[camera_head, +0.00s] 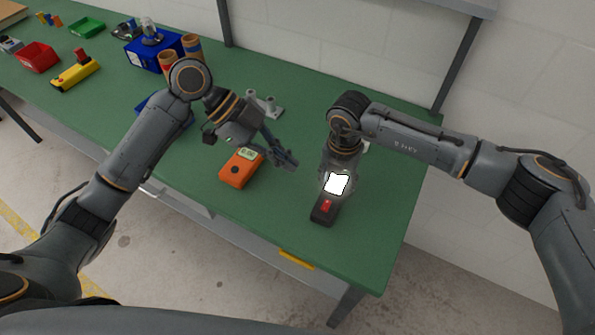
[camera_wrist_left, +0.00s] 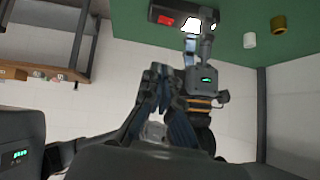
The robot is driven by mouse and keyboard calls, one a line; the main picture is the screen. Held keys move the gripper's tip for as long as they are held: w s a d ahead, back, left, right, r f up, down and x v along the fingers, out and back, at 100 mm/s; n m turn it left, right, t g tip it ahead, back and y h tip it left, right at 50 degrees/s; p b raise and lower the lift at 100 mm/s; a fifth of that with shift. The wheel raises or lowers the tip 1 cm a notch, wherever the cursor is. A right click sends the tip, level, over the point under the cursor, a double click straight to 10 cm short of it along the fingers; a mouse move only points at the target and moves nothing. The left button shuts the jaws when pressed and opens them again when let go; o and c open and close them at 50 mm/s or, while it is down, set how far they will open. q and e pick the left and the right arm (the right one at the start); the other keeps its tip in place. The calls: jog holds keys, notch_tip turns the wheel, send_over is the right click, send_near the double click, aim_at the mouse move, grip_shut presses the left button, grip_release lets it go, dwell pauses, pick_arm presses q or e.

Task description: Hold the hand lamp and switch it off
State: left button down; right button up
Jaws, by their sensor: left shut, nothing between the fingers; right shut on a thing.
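The hand lamp (camera_head: 322,214) lies on the green table near its right end, a dark body with a red switch (camera_head: 326,206) and a bright white lit panel (camera_head: 337,183). In the left wrist view the lamp (camera_wrist_left: 154,14) is at the top, its red switch showing. My right gripper (camera_head: 328,171) is shut on the lamp beyond the lit panel; its fingers are partly hidden in the head view. It also shows in the left wrist view (camera_wrist_left: 192,45). My left gripper (camera_head: 289,161) is shut and empty, left of the lamp and apart from it; its fingers (camera_wrist_left: 160,76) show mid-frame.
An orange meter (camera_head: 240,169) lies on the table just left of my left gripper. Grey cylinders on a plate (camera_head: 267,106) stand behind. A blue box (camera_head: 152,53), brown tubes (camera_head: 192,47), a yellow control box (camera_head: 76,73) and bins are further left. The table's front edge is close to the lamp.

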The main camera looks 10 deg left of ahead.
pick_arm(q)
jog(key=shift+w+r, duration=0.1)
jog(key=shift+w, duration=0.3)
jog(key=shift+d, duration=0.15)
send_over(326, 205)
jog(key=a, duration=0.3)
notch_tip(326, 205, down, 6)
jog(key=f, duration=0.2)
jog(key=d+f, duration=0.1)
jog(key=f, duration=0.1)
jog(key=shift+w+d, duration=0.1)
jog(key=shift+w, duration=0.3)
jog(key=shift+w+f, duration=0.1)
jog(key=shift+f, duration=0.4)
